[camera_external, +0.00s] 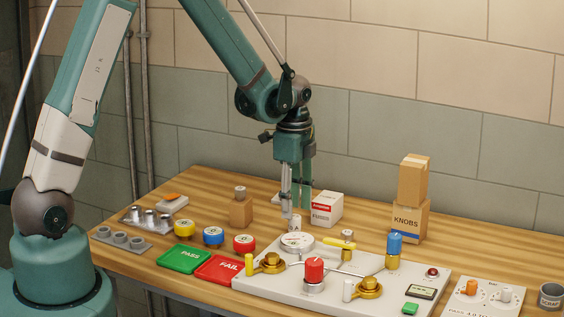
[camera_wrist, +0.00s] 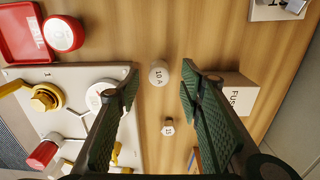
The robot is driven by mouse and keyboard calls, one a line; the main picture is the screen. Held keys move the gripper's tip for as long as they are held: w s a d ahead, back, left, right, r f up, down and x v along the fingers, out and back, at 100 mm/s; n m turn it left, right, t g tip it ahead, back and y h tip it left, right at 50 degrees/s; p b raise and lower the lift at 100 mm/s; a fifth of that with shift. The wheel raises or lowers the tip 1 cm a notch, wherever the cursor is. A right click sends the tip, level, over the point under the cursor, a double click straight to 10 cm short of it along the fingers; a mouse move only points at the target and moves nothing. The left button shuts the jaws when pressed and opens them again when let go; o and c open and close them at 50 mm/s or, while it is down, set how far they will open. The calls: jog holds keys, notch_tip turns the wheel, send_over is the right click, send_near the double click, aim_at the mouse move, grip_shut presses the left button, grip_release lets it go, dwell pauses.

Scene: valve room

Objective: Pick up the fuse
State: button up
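In the wrist view a small white cylindrical fuse marked "10 A" (camera_wrist: 159,73) stands on the wooden table, lined up with the gap between my fingertips. My gripper (camera_wrist: 159,80) is open, with one green-padded finger on each side and nothing held. In the external view my gripper (camera_external: 288,208) points straight down, just above the fuse (camera_external: 295,222), which is partly hidden. I cannot tell whether the tips reach down around it. A smaller white piece with a mark like "15" (camera_wrist: 168,127) stands nearby in the wrist view.
The white fuse box (camera_external: 327,209) stands close behind the gripper. The valve panel (camera_external: 280,283) with a gauge (camera_external: 297,241), knobs and yellow handles lies in front. Green (camera_external: 184,259) and red (camera_external: 218,270) trays lie left of it. A knobs box (camera_external: 408,221) stands right.

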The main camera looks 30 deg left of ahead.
aim_at(295, 216)
dwell(0.3)
jog(key=shift+d+f, duration=0.2)
jog(key=shift+f, duration=2.4)
jog(key=shift+c, duration=0.2)
jog(key=c, duration=1)
